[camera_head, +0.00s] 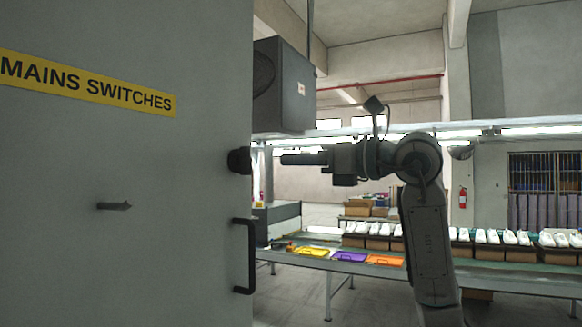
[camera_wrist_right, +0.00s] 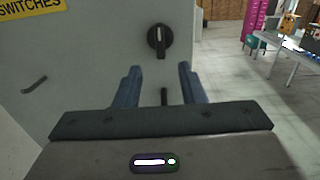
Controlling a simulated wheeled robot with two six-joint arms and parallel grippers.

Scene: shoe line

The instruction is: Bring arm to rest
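My right arm comes in from the right in the head view, with its gripper (camera_head: 284,159) pointing left toward a large grey cabinet (camera_head: 110,220). The cabinet carries a yellow "MAINS SWITCHES" label (camera_head: 88,82). A black rotary knob (camera_head: 239,161) sits on the cabinet's right side, just ahead of my fingertips and apart from them. In the right wrist view the gripper (camera_wrist_right: 158,72) is open and empty, and the knob (camera_wrist_right: 158,40) shows beyond the fingers with its white mark near upright. My left gripper is not in view.
A black handle (camera_head: 244,256) and a small lever (camera_head: 114,206) stick out from the cabinet. A dark box (camera_head: 284,85) hangs behind. A long table holds yellow, purple and orange trays (camera_head: 350,257) and several white shoes on boxes. Open floor lies right of the cabinet (camera_wrist_right: 225,75).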

